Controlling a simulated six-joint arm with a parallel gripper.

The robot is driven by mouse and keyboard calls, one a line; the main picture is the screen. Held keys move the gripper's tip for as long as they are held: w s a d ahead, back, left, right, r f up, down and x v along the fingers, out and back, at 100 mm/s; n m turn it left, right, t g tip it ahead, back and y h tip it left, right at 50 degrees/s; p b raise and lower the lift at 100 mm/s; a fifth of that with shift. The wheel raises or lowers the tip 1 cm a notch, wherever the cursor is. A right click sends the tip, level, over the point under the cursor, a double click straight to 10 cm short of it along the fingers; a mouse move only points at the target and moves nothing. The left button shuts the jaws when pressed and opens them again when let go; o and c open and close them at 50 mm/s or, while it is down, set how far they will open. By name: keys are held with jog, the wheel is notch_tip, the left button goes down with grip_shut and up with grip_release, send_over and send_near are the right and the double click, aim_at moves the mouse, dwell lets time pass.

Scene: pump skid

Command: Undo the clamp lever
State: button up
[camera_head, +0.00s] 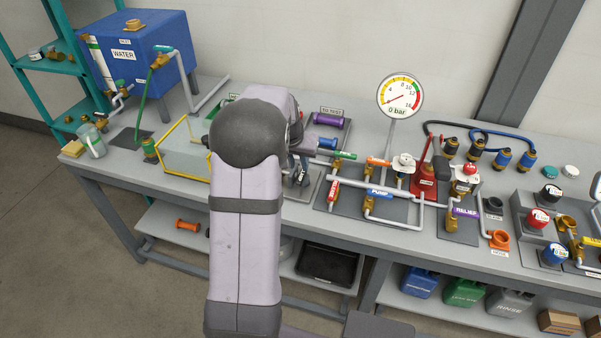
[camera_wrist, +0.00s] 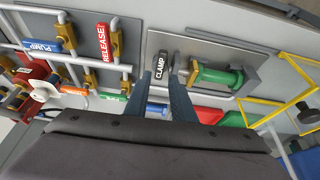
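The clamp lever (camera_wrist: 161,66) shows in the wrist view as a dark handle marked CLAMP, on a grey plate (camera_wrist: 190,46).
Left of the clamp in the wrist view are pipes with the RELEASE handle (camera_wrist: 103,42) and PUMP handle (camera_wrist: 42,46). A yellow frame (camera_wrist: 262,98) stands right. In the head view, the gauge (camera_head: 400,96) reads near 0 bar, and a blue water tank (camera_head: 140,48) stands back left.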

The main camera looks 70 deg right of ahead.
aim_at(301, 176)
jog(key=shift+p+x, duration=1.35)
jog(key=shift+x, duration=2.25)
grip_shut()
